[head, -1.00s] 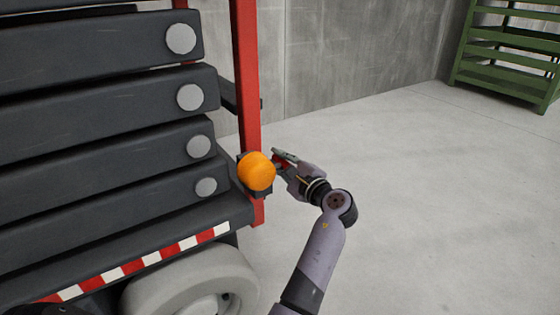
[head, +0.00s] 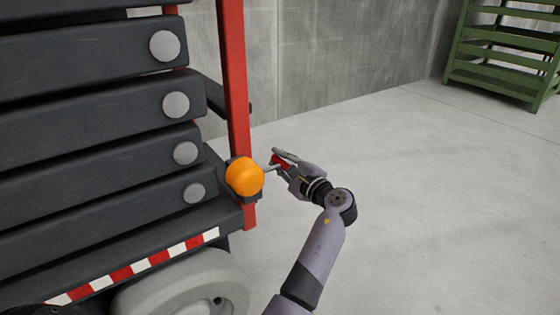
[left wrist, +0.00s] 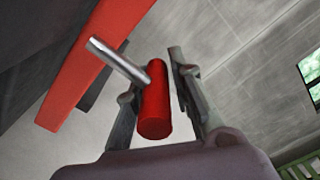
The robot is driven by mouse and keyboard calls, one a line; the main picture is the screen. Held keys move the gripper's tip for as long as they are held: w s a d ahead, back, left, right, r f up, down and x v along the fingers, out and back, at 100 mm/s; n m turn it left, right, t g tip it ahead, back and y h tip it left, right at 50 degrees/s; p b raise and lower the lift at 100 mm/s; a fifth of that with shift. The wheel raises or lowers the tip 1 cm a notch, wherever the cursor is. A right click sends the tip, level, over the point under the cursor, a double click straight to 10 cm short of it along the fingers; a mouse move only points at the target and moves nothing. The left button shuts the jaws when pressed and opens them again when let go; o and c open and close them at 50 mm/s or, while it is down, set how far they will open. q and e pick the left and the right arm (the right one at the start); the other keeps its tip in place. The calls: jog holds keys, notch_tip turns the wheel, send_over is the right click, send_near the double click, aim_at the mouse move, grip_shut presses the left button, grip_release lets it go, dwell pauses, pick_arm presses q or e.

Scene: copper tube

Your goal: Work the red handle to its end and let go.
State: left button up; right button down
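The red handle (left wrist: 155,105) is a short red cylinder on a thin metal rod (left wrist: 115,60). In the head view the red handle (head: 277,160) sticks out to the right of the red post (head: 234,80), just past the orange lamp (head: 244,178). My left gripper (head: 284,161) is around the handle. In the left wrist view its two fingers (left wrist: 152,75) stand on either side of the handle, with a visible gap to the right finger. Contact with the left finger cannot be told. My right gripper is not in view.
The post belongs to a dark slatted vehicle or cart body (head: 90,130) with a red-and-white striped edge and a pale wheel (head: 185,290). A green rack (head: 505,55) stands at the back right by the concrete wall. The floor right of my arm is clear.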

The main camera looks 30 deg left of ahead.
pick_arm(q)
jog(key=o, duration=0.4)
jog(key=shift+w+d, duration=0.1)
jog(key=shift+r, duration=0.15)
notch_tip(320, 180, up, 10)
jog(key=shift+f, duration=0.1)
dwell(0.6)
